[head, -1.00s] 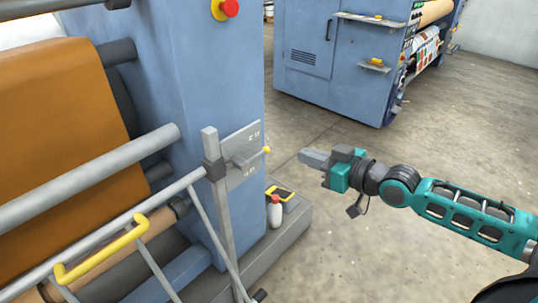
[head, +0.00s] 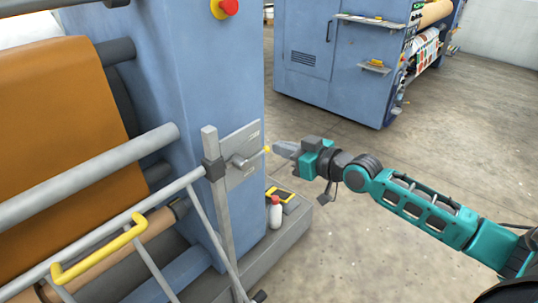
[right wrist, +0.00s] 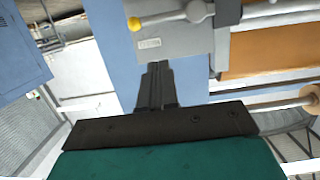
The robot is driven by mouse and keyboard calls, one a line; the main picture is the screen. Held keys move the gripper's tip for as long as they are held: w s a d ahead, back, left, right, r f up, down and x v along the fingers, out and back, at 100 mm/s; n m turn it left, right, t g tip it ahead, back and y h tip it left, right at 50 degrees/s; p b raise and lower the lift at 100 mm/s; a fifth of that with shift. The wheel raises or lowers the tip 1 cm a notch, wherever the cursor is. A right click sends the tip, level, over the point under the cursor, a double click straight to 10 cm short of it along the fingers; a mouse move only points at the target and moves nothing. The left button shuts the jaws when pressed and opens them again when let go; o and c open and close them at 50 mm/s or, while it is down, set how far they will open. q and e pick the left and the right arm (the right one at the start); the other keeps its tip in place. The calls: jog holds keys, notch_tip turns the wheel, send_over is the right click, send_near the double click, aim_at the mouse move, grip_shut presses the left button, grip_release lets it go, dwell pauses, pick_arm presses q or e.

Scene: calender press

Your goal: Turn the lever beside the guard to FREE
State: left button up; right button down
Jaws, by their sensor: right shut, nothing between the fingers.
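The lever (head: 248,158) is a short grey bar with a yellow knob on a grey plate (head: 238,138), fixed to the blue machine column. In the head view it points right and slightly up. The plate's lettering is too small to read. My right gripper (head: 279,148) is shut and empty, its tips just right of the knob. In the right wrist view the closed fingers (right wrist: 157,72) point at the plate, and the yellow knob (right wrist: 135,23) sits above and left of the tips, apart in the picture. The guard (head: 105,205), grey rails with a yellow handle, stands left. My left gripper is not in view.
A grey upright post (head: 218,185) stands just left of the plate. A red button (head: 229,7) is above. The floor to the right is clear.

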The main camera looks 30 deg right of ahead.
pick_arm(q)
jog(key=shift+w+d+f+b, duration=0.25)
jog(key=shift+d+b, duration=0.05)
jog(key=shift+b, duration=0.45)
pick_arm(e)
jog(key=w+a+f, duration=0.1)
jog(key=w+f, duration=0.2)
jog(key=w, duration=0.1)
jog(key=shift+w+a+f, duration=0.3)
jog(key=shift+a+f, duration=0.05)
jog(key=shift+f, duration=0.05)
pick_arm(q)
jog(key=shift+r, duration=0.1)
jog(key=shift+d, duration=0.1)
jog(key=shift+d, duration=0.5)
pick_arm(e)
jog(key=shift+f+m, duration=0.15)
jog(key=shift+m, duration=0.45)
